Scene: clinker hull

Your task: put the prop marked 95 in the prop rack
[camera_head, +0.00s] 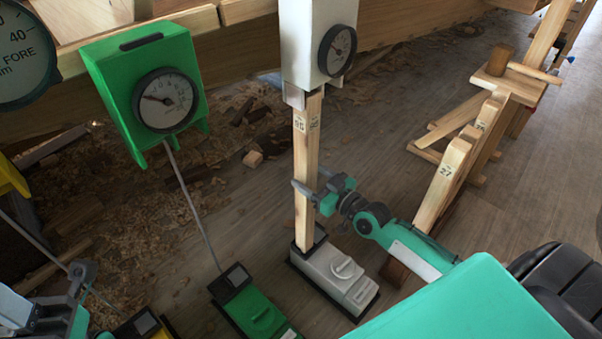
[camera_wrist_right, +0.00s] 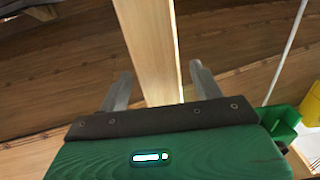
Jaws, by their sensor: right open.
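The prop marked 95 (camera_head: 306,165) is a pale wooden post. It stands upright on a grey jack base (camera_head: 338,273) under a white gauge box (camera_head: 318,40). My right gripper (camera_head: 306,188) is at its lower half, with fingers on either side of it. In the right wrist view the prop (camera_wrist_right: 150,45) passes between the open fingers (camera_wrist_right: 160,85), with a gap on each side.
A green gauge box (camera_head: 150,90) on a thin rod stands left, above a green base (camera_head: 255,305). A wooden stand (camera_head: 520,88) with a mallet (camera_head: 499,60) is at upper right. Wood shavings and offcuts cover the floor left. The hull planks (camera_head: 420,25) run overhead.

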